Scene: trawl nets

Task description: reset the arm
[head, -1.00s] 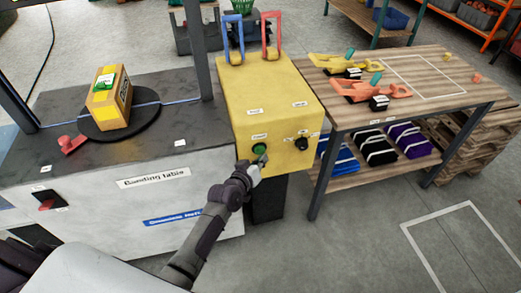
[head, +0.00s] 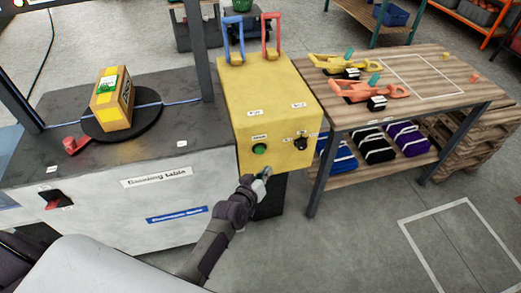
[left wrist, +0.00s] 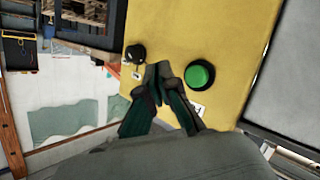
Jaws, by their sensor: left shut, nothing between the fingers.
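My left gripper (head: 265,174) is shut and empty, just in front of the lower front face of the yellow control box (head: 270,100). In the left wrist view its fingertips (left wrist: 158,72) are together, between the green button (left wrist: 200,75) and the black knob (left wrist: 135,54). In the head view the green button (head: 260,149) sits above the gripper, and the black knob (head: 301,143) is up to its right. My right gripper is not in view.
The banding table (head: 60,110) stands left of the yellow box, with a strapped carton (head: 113,103) on a black disc. A wooden table (head: 420,75) with yellow and orange tools stands to the right. The floor (head: 340,255) in front is clear.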

